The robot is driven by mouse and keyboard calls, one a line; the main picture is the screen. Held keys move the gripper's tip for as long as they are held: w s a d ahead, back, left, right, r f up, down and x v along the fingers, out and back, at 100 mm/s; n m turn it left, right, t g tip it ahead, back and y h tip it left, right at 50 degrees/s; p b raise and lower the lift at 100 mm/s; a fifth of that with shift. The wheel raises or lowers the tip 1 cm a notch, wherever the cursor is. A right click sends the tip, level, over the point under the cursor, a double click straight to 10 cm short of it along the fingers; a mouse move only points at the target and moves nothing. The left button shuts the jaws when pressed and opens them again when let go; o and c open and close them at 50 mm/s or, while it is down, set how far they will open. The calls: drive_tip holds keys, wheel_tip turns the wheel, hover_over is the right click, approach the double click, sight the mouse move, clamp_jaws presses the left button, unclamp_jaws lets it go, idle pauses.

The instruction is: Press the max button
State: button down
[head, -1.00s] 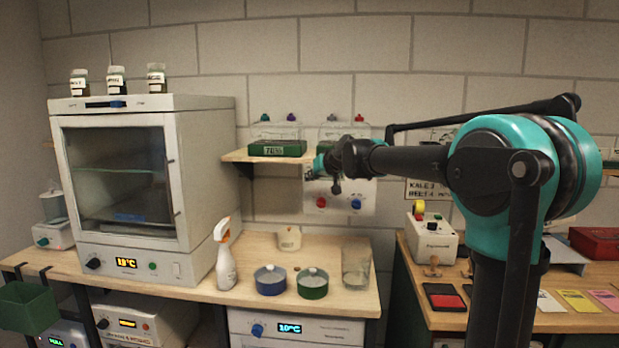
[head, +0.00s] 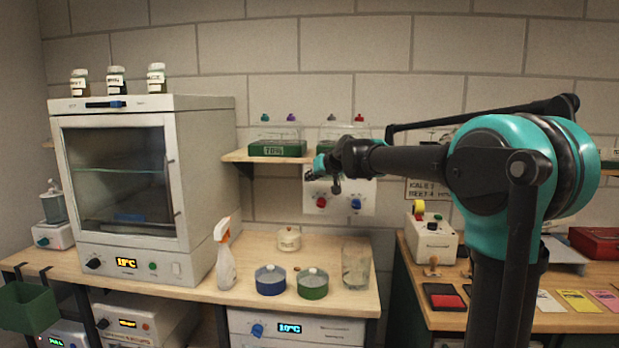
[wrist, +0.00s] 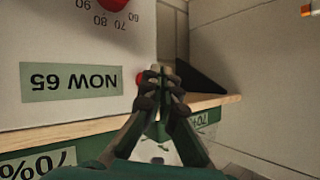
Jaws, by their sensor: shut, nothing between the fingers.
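A white wall panel (head: 338,203) hangs under the small shelf in the head view, with a red knob (head: 321,202) and a blue knob (head: 356,203). The wrist view shows the panel upside down, with a red numbered dial (wrist: 121,4) and a green "NOW 65" label (wrist: 71,81). A small red round part (wrist: 140,79), maybe a button, is partly hidden behind my fingertips; I cannot read a "max" mark. My gripper (wrist: 160,74) is shut and empty, in front of or beside that red part. I cannot tell whether it touches.
The wooden shelf (head: 235,156) holds green trays marked 70% (head: 277,149), close to my gripper. Below, the bench carries a spray bottle (head: 225,262), two lidded pots (head: 270,280) and a glass beaker (head: 356,265). A white oven (head: 208,180) stands at left.

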drive_tip(key=shift+w, duration=0.35)
drive_tip(key=shift+w, duration=0.35)
idle(0.6)
idle(0.4)
drive_tip(key=shift+s, duration=0.8)
drive_tip(key=shift+s+a, duration=0.1)
drive_tip(key=shift+s, duration=2.4)
